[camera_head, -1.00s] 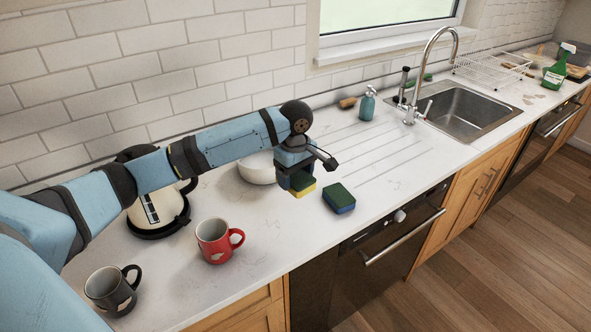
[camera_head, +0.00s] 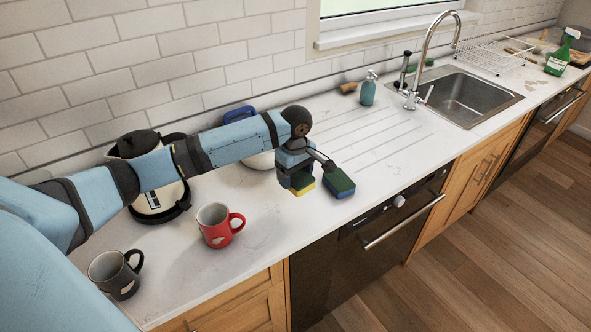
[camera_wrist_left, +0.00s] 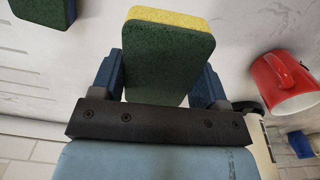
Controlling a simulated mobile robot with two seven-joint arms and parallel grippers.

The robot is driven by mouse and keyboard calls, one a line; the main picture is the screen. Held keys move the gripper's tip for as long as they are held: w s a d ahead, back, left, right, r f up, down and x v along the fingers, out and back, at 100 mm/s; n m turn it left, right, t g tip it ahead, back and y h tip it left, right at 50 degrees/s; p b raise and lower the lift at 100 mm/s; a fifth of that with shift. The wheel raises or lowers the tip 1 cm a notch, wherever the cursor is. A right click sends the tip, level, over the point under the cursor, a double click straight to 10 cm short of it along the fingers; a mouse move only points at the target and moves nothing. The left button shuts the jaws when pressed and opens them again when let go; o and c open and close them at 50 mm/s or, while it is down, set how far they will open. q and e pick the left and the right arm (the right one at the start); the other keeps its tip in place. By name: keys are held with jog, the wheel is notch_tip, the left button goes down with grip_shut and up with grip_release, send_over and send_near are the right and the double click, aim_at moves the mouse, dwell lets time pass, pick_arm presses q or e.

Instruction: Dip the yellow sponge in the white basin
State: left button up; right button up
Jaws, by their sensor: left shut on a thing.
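The yellow sponge (camera_head: 303,187), with a green scouring face, is held in my left gripper (camera_head: 297,172) over the counter's front part. In the left wrist view the sponge (camera_wrist_left: 165,55) sits between the two fingers of the gripper (camera_wrist_left: 158,80), shut on it. The white basin (camera_head: 259,161) stands behind and left of the gripper in the head view, largely hidden by my arm. The held sponge is apart from the basin. My right gripper is not in view.
A blue-and-green sponge (camera_head: 339,186) lies just right of the gripper. A red mug (camera_head: 217,226), a dark mug (camera_head: 115,273) and a kettle (camera_head: 152,203) stand to the left. A ribbed drainboard and sink (camera_head: 462,97) are to the right.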

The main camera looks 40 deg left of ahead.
aim_at(295, 203)
pick_arm(q)
jog(key=shift+f, duration=3.95)
jog(key=o, duration=0.3)
jog(key=shift+r, duration=0.1)
jog(key=shift+r+p, duration=0.3)
jog(key=shift+p, duration=0.65)
